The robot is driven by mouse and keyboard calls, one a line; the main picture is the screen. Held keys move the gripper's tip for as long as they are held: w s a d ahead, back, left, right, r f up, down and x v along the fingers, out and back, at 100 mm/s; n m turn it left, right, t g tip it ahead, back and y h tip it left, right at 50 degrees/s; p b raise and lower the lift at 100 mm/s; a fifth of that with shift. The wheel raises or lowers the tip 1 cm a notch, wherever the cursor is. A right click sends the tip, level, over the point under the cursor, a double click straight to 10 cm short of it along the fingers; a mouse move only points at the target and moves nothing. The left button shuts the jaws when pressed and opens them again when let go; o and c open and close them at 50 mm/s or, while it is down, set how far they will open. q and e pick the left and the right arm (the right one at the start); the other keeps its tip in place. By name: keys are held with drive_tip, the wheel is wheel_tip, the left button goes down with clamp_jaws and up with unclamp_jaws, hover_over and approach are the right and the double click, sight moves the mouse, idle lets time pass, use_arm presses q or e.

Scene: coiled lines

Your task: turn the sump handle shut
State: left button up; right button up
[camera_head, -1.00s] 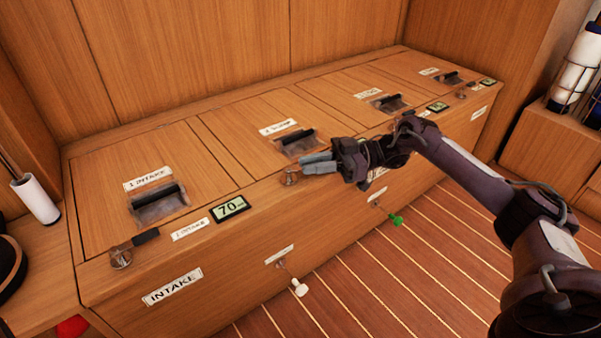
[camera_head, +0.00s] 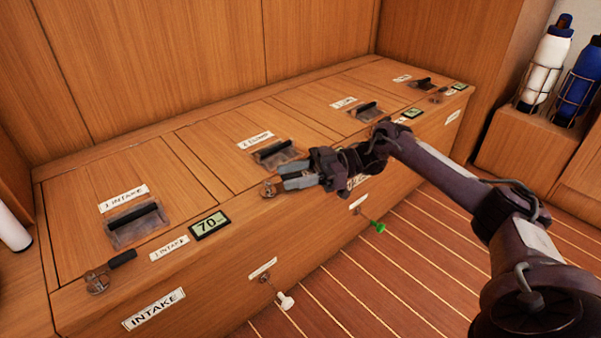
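A row of valve handles runs along the front edge of a wooden bench. The label by the second hatch (camera_head: 255,140) is too small to read surely, so I cannot tell which handle is the sump one. My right gripper (camera_head: 281,179) is at the second handle (camera_head: 267,189), its grey fingers pointing left beside the metal pivot. The fingers and wrist hide this handle's grip, and whether they close on it does not show. The intake handle (camera_head: 122,258) at the left has a black grip pointing right along the edge. My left gripper is out of view.
A display reading 70 (camera_head: 210,225) sits on the bench edge. A white knob (camera_head: 285,301) and a green knob (camera_head: 377,227) stick out from the bench front. Bottles (camera_head: 547,62) stand in racks at the right. The striped floor (camera_head: 400,275) is clear.

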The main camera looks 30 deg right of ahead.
drive_tip(key=v, duration=0.7)
drive_tip(key=shift+d+b, duration=0.35)
drive_tip(key=shift+s, duration=0.1)
